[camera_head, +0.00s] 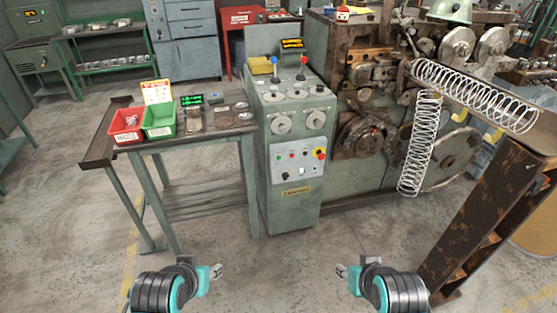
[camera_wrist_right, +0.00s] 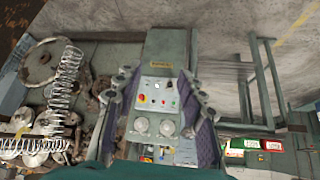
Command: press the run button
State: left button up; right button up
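The control panel (camera_head: 298,160) is a light plate on the front of the grey-green cabinet. It carries a green button (camera_head: 279,157), a red button (camera_head: 292,155), a black knob, a white button and a red-and-yellow emergency stop (camera_head: 320,154). The labels are too small to read, so I cannot tell which is the run button. In the right wrist view the panel (camera_wrist_right: 158,93) appears upside down between my fingers. My right gripper (camera_head: 341,271) is open and empty, in front of the cabinet and apart from it. My left gripper (camera_head: 217,271) looks open and empty, lower left of the cabinet.
A side table (camera_head: 215,135) with a red bin (camera_head: 125,124) and a green bin (camera_head: 158,122) stands left of the cabinet. The coiling machine with large springs (camera_head: 420,140) is on the right, beside a rusty stand (camera_head: 490,215). The floor before the cabinet is clear.

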grip_shut()
dwell(1.1)
